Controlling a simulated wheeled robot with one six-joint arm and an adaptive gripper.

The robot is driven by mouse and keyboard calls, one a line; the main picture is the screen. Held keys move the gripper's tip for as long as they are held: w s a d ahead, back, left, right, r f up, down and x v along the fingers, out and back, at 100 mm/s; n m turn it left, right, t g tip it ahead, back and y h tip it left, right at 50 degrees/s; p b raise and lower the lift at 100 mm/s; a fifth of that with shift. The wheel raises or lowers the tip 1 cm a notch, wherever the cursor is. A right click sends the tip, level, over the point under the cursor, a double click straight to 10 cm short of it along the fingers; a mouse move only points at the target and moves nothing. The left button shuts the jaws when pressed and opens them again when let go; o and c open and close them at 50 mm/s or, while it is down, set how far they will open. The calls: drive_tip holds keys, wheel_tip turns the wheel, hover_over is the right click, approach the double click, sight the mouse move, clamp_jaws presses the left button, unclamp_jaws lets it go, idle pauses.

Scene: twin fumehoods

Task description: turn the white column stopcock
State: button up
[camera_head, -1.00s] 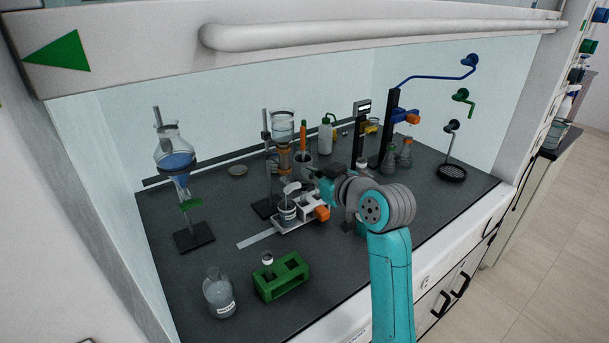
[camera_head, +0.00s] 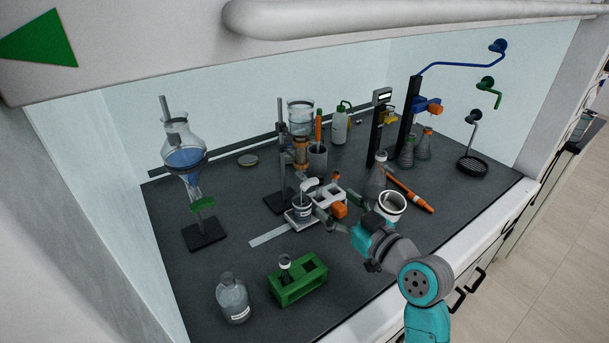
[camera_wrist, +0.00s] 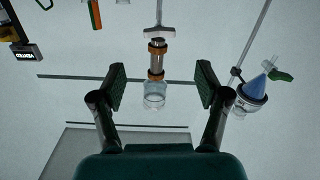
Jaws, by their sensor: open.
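The white column stopcock (camera_head: 309,184) sits low on a glass column (camera_head: 300,118) with an amber section, above a small labelled vessel. In the wrist view the picture looks inverted: the white stopcock (camera_wrist: 162,32) is at the top centre, with the column's clear reservoir (camera_wrist: 155,95) below it. My gripper (camera_head: 330,198) is open in front of and to the right of the column. In the wrist view its two dark fingers (camera_wrist: 163,88) appear on either side of the reservoir, with a gap each side. I see no contact; the depth between them is unclear.
A separatory funnel (camera_head: 184,150) with a green stopcock stands left. A green rack (camera_head: 298,285) and bottle (camera_head: 233,298) are in front.

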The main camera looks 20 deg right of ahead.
sight(312, 185)
drive_tip(key=shift+t, duration=0.3)
drive_tip(key=x, duration=1)
drive_tip(key=shift+w+f, duration=0.35)
drive_tip(key=shift+f, duration=0.05)
